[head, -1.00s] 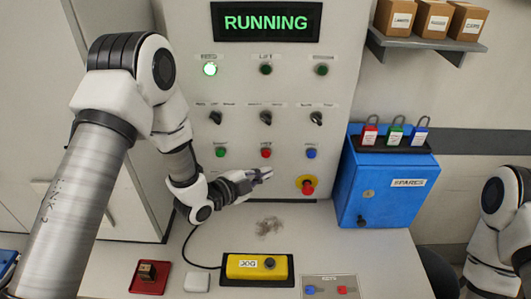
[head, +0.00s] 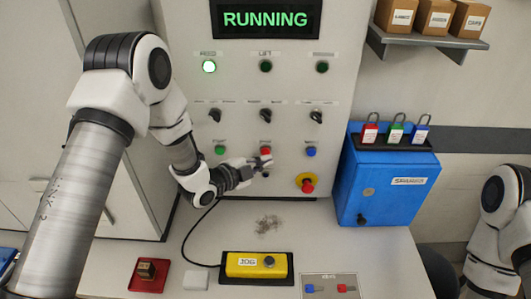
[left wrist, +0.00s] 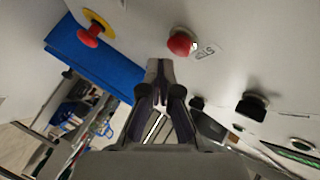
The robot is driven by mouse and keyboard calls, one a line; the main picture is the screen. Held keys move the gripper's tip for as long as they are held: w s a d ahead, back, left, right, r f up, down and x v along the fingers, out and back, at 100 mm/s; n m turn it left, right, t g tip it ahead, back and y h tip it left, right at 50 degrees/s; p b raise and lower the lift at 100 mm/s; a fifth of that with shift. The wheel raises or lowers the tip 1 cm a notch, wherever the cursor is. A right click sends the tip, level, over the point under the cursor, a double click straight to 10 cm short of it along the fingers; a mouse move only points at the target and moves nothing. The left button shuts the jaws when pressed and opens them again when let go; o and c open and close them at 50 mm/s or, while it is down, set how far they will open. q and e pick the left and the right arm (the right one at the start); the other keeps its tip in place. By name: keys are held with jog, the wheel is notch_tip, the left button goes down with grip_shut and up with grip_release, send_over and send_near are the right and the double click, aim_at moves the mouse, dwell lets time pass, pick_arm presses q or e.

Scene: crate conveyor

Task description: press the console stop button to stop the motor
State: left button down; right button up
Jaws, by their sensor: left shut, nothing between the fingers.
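The console (head: 340,90) stands upright with a display (head: 265,19) that reads RUNNING in green. A small red button (head: 266,151) sits in the middle of the lower row, and a red button also shows in the left wrist view (left wrist: 181,41). My left gripper (head: 265,162) is shut and empty, with its tips just below that button. In the left wrist view the fingertips (left wrist: 158,66) appear apart from the button. My right gripper is out of view.
A red mushroom button on a yellow ring (head: 307,185) is lower right of my gripper. A green button (head: 220,150) and a blue button (head: 311,152) flank the red one. A blue box (head: 385,185) stands at right. A yellow JOG pendant (head: 245,266) lies on the bench.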

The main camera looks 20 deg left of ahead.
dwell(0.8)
pick_arm(q)
jog(key=shift+w+a, duration=0.15)
jog(key=shift+w, duration=0.3)
jog(key=shift+w+a+b, duration=0.1)
jog(key=shift+w+b, duration=0.2)
jog(key=shift+w, duration=0.1)
dwell(0.4)
jog(key=shift+s, duration=0.1)
jog(key=shift+s+d, duration=0.25)
jog(key=shift+s, duration=0.5)
jog(key=s, duration=0.2)
jog(key=s+d, duration=0.1)
jog(key=s, duration=0.1)
jog(key=shift+s+d+b, duration=0.2)
jog(key=shift+s+b, duration=0.2)
dwell(0.6)
